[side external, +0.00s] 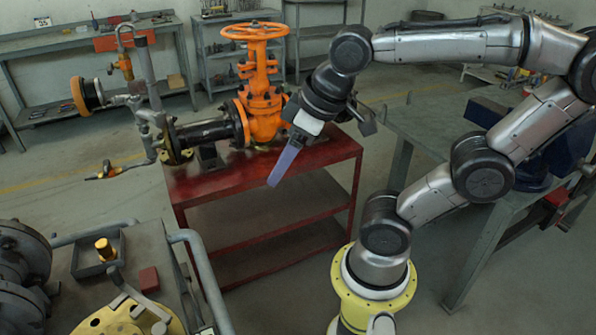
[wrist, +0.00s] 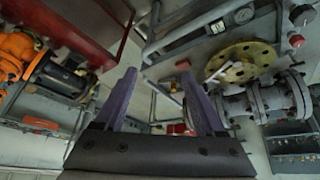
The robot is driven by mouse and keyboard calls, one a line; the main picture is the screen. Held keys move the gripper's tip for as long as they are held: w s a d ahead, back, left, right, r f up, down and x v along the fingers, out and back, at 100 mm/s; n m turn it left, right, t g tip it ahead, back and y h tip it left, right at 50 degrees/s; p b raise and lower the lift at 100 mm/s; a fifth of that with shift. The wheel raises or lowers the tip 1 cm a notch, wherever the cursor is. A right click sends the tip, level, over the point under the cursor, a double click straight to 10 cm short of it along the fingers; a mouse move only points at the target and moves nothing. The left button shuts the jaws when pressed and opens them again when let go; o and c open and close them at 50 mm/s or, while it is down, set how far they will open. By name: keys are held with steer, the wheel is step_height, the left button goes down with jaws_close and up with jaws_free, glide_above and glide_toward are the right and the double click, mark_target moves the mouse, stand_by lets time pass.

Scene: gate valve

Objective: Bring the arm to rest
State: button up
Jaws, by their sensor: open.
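My gripper (side external: 274,183) hangs in the air over the front part of the red table (side external: 235,183) in the side view, its purple finger pointing down and left. In the wrist view my gripper (wrist: 158,76) shows two purple fingers apart with nothing between them. The orange gate valve (side external: 262,110), with its handwheel (side external: 254,31) on top, stands on the red table behind my gripper. Its body (wrist: 15,50) is partly visible at the left edge of the wrist view. My gripper looks clear of the valve; the exact gap is hard to judge.
A pipe stand with an orange wheel (side external: 86,95) stands left of the valve. A grey bench (side external: 140,255) with a yellow flange (side external: 118,322) is at the lower left. A grey-green workbench (side external: 425,125) is at the right. Open floor (side external: 75,180) lies at the left.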

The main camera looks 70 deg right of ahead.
steer(key=shift+s+d+f+m, duration=0.1)
steer(key=shift+s+f+m, duration=0.3)
steer(key=shift+s+f, duration=0.8)
